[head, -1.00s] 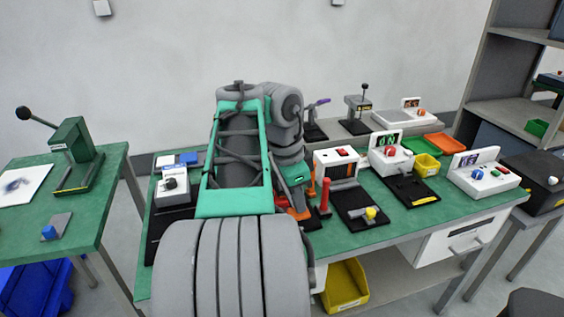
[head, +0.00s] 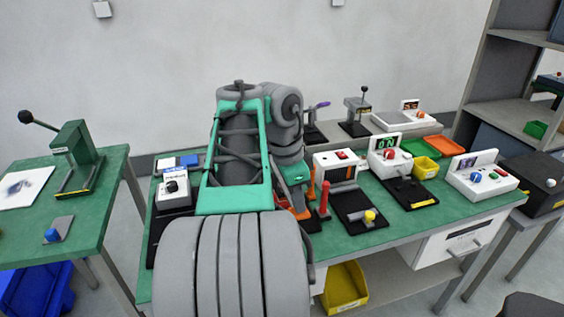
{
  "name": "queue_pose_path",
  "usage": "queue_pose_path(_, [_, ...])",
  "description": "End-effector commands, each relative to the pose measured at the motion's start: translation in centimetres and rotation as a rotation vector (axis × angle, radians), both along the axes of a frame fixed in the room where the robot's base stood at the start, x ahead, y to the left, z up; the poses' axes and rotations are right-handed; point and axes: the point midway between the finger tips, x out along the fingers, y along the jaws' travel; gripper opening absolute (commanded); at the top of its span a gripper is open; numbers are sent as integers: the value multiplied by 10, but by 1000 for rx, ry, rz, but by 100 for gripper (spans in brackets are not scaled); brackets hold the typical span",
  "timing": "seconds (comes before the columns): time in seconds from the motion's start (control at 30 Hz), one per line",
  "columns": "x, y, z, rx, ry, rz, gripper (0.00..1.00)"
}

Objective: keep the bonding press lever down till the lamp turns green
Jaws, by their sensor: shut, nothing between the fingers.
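I cannot tell for certain which device is the bonding press. A green press (head: 74,148) with a long black ball-ended lever (head: 38,121) stands on the left table; its lever slopes up to the left. A grey device (head: 356,112) at the back of the main bench has an upright black-knobbed lever (head: 365,93). Another device with a purple handle (head: 318,106) stands beside it. No press lamp can be made out clearly. My arm fills the middle of the view and hides part of the bench.
The green bench (head: 392,219) holds a white unit with a red button (head: 341,155), units with displays (head: 386,143) (head: 474,160), an orange tray (head: 446,144) and a yellow bin (head: 425,167). A red post (head: 325,199) stands close right of my arm. A gap separates the two tables.

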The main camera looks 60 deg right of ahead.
Motion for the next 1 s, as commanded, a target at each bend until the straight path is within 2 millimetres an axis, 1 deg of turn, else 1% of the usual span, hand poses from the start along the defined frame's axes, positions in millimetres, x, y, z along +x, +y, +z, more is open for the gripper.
queue_pose_path(0.03, [0, 0, 8, 0, 0, 1, 0])
queue_pose_path(0.1, [1, -1, 13, -1, 0, 1, 0])
queue_pose_path(1.0, [6, -7, 76, -5, -2, 0, 0])
